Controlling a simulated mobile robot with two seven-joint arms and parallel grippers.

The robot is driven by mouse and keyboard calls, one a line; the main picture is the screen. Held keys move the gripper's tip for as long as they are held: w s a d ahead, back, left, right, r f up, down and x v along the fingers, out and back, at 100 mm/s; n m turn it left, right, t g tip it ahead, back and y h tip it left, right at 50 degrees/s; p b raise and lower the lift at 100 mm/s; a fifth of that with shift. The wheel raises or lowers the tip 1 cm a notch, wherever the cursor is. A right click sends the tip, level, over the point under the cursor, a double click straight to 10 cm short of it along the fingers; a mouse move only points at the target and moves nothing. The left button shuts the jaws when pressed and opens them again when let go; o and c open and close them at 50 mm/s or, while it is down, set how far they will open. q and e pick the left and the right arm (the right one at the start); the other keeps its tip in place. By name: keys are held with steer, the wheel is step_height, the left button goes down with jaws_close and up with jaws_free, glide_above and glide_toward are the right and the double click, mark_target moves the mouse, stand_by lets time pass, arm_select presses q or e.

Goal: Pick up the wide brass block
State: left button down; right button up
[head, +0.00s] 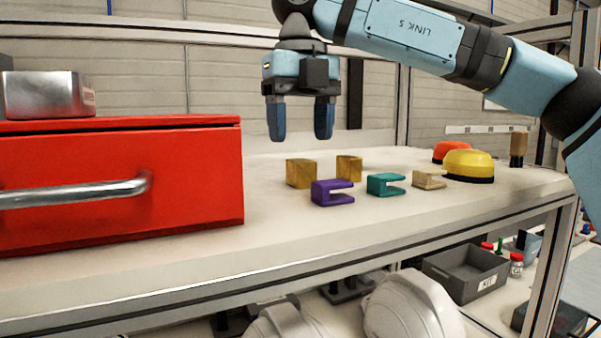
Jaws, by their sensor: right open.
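Two brass-coloured blocks stand on the pale worktop in the head view. The left one, which looks like the wide brass block (300,173), is larger and nearer. The narrower brass block (348,168) stands just to its right and a little farther back. My right gripper (300,137) points down with its two dark blue fingers apart and nothing between them. It hangs above the blocks, in line with the wide one in the picture. How far it is in depth from the block is hard to tell. My left gripper is not in view.
In front of the blocks lie a purple U-shaped piece (331,193), a teal one (385,184) and a tan one (429,180). A yellow dome (469,164) and an orange dome (451,149) stand right. A red drawer unit (200,180) blocks the left.

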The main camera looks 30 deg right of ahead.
mark_target(299, 160)
steer(key=shift+s+f, duration=0.1)
steer(key=shift+f, duration=0.4)
steer(key=f, duration=0.3)
steer(key=f+p, duration=0.1)
steer(key=shift+w+f, duration=0.25)
steer(key=shift+f, duration=0.05)
steer(key=c, duration=1.1)
